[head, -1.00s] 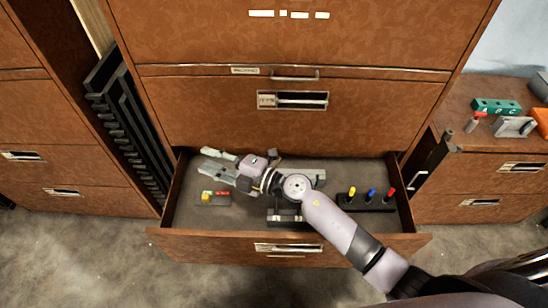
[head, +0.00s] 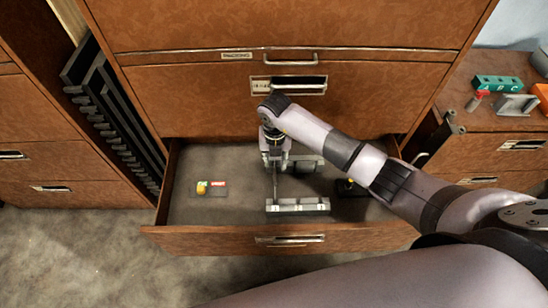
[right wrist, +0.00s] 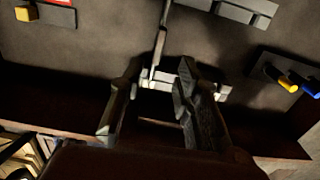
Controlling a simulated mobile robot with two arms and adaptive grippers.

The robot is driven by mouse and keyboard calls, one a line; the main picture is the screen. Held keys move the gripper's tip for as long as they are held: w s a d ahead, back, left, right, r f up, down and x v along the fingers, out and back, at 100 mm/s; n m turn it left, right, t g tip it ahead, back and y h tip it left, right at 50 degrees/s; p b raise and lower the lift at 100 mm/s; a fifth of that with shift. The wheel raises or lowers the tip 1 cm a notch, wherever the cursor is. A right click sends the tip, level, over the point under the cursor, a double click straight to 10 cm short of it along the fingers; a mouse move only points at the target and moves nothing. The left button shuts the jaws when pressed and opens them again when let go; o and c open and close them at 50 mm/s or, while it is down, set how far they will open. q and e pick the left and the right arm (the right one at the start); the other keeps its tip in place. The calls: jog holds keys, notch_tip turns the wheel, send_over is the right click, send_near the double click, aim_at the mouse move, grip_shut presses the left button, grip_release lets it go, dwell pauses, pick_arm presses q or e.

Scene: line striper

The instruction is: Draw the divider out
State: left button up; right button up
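An open drawer (head: 235,160) holds two grey slotted rails, a front one (head: 310,206) and a back one (head: 310,163). A thin upright plate (head: 275,186), which looks like the divider, spans between them near their left ends. My right gripper (head: 275,160) points down over it. In the right wrist view the fingers of the right gripper (right wrist: 155,95) are spread, with the plate (right wrist: 158,45) running from between them toward the back rail (right wrist: 235,10). The front rail (right wrist: 215,90) shows behind the fingers. Contact with the plate is not visible. My left gripper is out of view.
A dark base with yellow and red pieces (head: 211,188) lies in the drawer's left part. A peg holder (head: 345,187) at right is mostly hidden by my arm. The drawer front (head: 200,240) rises before the rails. The cabinet face (head: 190,100) stands behind.

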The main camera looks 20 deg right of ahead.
aim_at(275, 175)
notch_tip(275, 175, down, 9)
jog(key=b, duration=0.6)
jog(key=shift+r, duration=0.1)
dwell(0.4)
grip_shut()
dwell(0.3)
